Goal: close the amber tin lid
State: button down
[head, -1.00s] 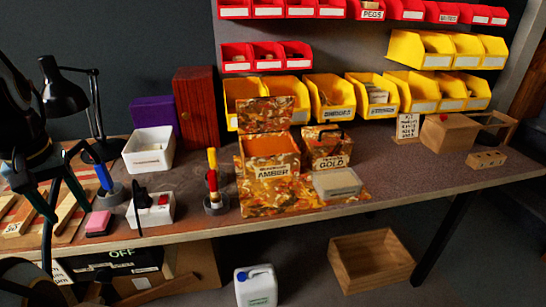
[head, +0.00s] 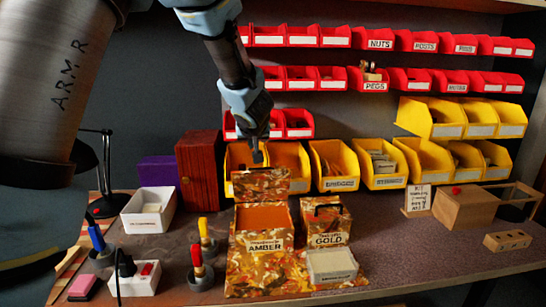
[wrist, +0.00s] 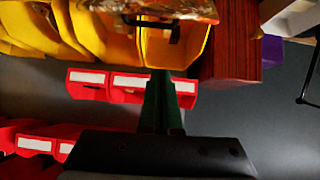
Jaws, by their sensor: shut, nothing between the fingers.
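The amber tin (head: 262,242) stands on the bench, patterned in orange and brown, with its box open at the top. Its lid (head: 261,183) stands upright at the back edge. My gripper (head: 257,157) is shut and empty, pointing down just above and behind the lid's upper edge; I cannot tell whether it touches. In the wrist view the shut green fingers (wrist: 161,82) point toward a patterned edge (wrist: 155,8), which appears to be the lid.
The gold tin (head: 326,222) stands right of the amber tin, with a pale box (head: 331,264) in front. Yellow bins (head: 334,165) and a red-brown wooden box (head: 199,171) are close behind. Screwdrivers in stands (head: 203,262) are at the left.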

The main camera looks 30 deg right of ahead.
aim_at(261, 182)
jog(key=d, duration=0.2)
jog(key=shift+s+d+r, duration=0.15)
jog(key=shift+s+d, duration=0.15)
jog(key=shift+s, duration=0.05)
jog(key=w+f+b, duration=0.1)
jog(key=f, duration=0.1)
jog(key=w+d+f, duration=0.1)
jog(key=w+f, duration=0.1)
jog(key=f, duration=0.1)
jog(key=w+d+f+b, duration=0.1)
jog(key=f, duration=0.1)
jog(key=shift+w+d+f+b, duration=0.15)
jog(key=shift+w+f+b, duration=0.15)
jog(key=shift+w+f, duration=0.1)
jog(key=shift+s+a+f, duration=0.2)
jog(key=shift+s, duration=0.25)
jog(key=shift+b, duration=0.35)
jog(key=shift+s+a+f+t+b, duration=0.1)
jog(key=shift+s+f+t+b, duration=0.15)
jog(key=shift+b, duration=0.55)
jog(key=shift+s+r, duration=0.1)
jog(key=shift+r, duration=0.05)
jog(key=shift+t+b, duration=0.25)
jog(key=shift+b, duration=0.2)
